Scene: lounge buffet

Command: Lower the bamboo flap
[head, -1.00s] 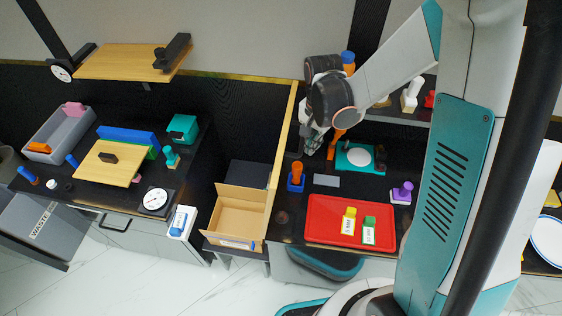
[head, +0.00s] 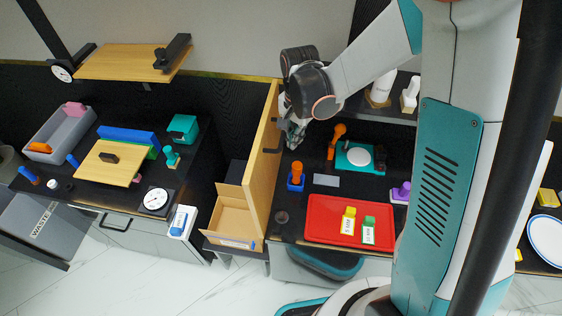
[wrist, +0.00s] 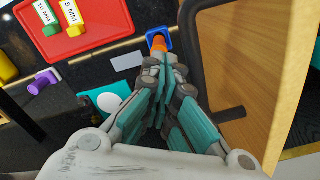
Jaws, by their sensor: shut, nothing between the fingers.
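The bamboo flap (head: 259,153) is a light wood panel standing steeply, near upright, between the left counter and the red-tray counter. A black handle (head: 271,150) sits on its right side. My gripper (head: 292,143) is shut and empty, just right of the flap and close to the handle. In the wrist view the flap (wrist: 265,70) fills the right side, with the black handle (wrist: 230,114) beside my gripper (wrist: 163,65). Whether the fingers touch the handle or flap cannot be told.
An orange-and-blue stamp-like object (head: 296,177) stands just below my gripper. A red tray (head: 318,236) with yellow and green labelled pieces lies in front. An open cardboard-coloured box (head: 232,222) is below the flap's left. An orange object (head: 336,140) stands to the right.

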